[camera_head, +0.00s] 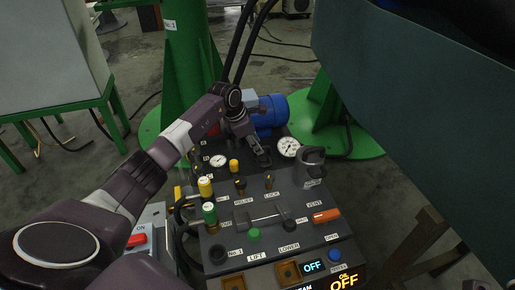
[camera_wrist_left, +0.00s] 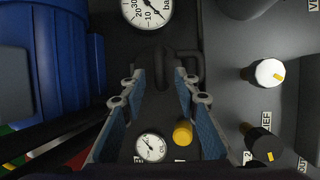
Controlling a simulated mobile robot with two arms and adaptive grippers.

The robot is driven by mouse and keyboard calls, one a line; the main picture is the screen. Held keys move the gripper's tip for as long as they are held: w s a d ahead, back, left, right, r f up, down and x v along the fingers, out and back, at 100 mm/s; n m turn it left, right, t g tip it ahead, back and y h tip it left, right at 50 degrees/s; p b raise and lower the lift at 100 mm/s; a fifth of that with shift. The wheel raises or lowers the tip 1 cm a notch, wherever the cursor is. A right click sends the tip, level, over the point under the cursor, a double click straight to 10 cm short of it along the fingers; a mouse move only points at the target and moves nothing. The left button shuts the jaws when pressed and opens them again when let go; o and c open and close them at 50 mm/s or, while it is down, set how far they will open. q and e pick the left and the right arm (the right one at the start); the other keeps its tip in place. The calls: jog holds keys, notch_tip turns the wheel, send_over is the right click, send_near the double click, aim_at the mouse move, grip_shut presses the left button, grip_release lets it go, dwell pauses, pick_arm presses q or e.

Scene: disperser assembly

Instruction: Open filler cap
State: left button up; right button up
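My left gripper (camera_head: 260,154) is over the back part of the dark control panel (camera_head: 285,205), beside the larger gauge. In the left wrist view the blue-padded fingers of this gripper (camera_wrist_left: 160,76) are apart with nothing held between them. A dark loop-shaped handle (camera_wrist_left: 184,54) lies just beyond the fingertips. It may belong to the filler cap, but no label on it is readable. I cannot tell whether the fingertips touch it. My right gripper is not in view.
A large gauge (camera_head: 289,147), a small gauge (camera_head: 218,161) and a yellow knob (camera_head: 234,165) stand close around the gripper. A blue motor (camera_head: 270,112) is behind it. A grey cylindrical fitting (camera_head: 311,160) stands to the right. Knobs and levers fill the panel's front.

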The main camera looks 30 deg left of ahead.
pick_arm(q)
jog(key=shift+w+f, duration=0.3)
jog(key=shift+f, duration=0.3)
grip_shut()
